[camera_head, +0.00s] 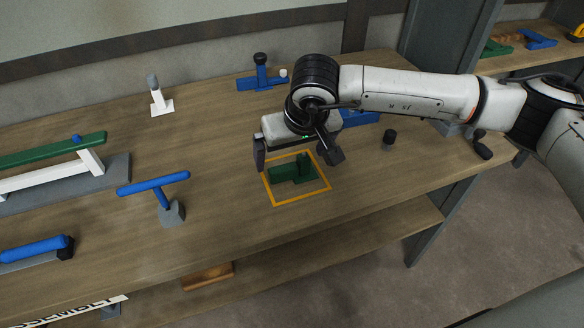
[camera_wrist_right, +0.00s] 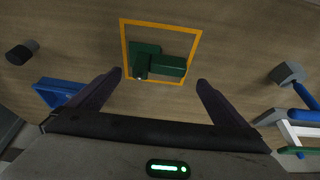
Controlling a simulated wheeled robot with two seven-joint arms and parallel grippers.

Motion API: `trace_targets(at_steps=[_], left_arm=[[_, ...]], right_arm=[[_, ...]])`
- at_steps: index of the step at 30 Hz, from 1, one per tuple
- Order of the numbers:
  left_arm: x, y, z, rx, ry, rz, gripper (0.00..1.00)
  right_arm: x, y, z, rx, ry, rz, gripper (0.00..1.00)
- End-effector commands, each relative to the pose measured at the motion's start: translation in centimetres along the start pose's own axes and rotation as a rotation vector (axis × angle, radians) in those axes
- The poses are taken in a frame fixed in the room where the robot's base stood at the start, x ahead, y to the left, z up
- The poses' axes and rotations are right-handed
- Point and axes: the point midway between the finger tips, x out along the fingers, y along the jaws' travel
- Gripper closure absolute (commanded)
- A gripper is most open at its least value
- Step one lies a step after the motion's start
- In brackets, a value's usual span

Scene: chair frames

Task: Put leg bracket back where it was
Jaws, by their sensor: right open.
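The leg bracket appears to be the green piece (camera_head: 292,173) lying inside an orange square outline (camera_head: 313,196) on the workbench. It also shows in the right wrist view (camera_wrist_right: 160,62), within the orange outline (camera_wrist_right: 124,45). My right gripper (camera_head: 297,160) is open above the far side of the outline, its fingers apart and nothing between them. In the right wrist view its two fingers (camera_wrist_right: 160,82) point toward the green piece without touching it. My left gripper is not in view.
A blue tray (camera_head: 360,118) and a dark knob (camera_head: 389,137) are right of the outline. A blue T-shaped tool (camera_head: 154,184), a blue clamp (camera_head: 262,82) and a white bracket (camera_head: 159,103) stand around. A green-and-white frame (camera_head: 50,175) is at left. Bare wood lies in front.

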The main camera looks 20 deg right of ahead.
Motion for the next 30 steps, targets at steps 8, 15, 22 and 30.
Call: trace_targets(at_steps=[8,15,22,30], left_arm=[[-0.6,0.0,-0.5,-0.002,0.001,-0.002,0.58],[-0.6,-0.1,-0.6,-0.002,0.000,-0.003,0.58],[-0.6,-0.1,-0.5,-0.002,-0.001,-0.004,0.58],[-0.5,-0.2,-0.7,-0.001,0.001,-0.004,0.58]], right_arm=[[3.9,0.0,-0.1,0.001,-0.003,-0.001,0.02],[4.9,0.0,-0.1,0.000,-0.002,-0.002,0.02],[4.9,0.0,-0.1,0.001,-0.002,-0.002,0.24],[4.8,0.0,-0.2,0.001,0.000,-0.002,0.55]])
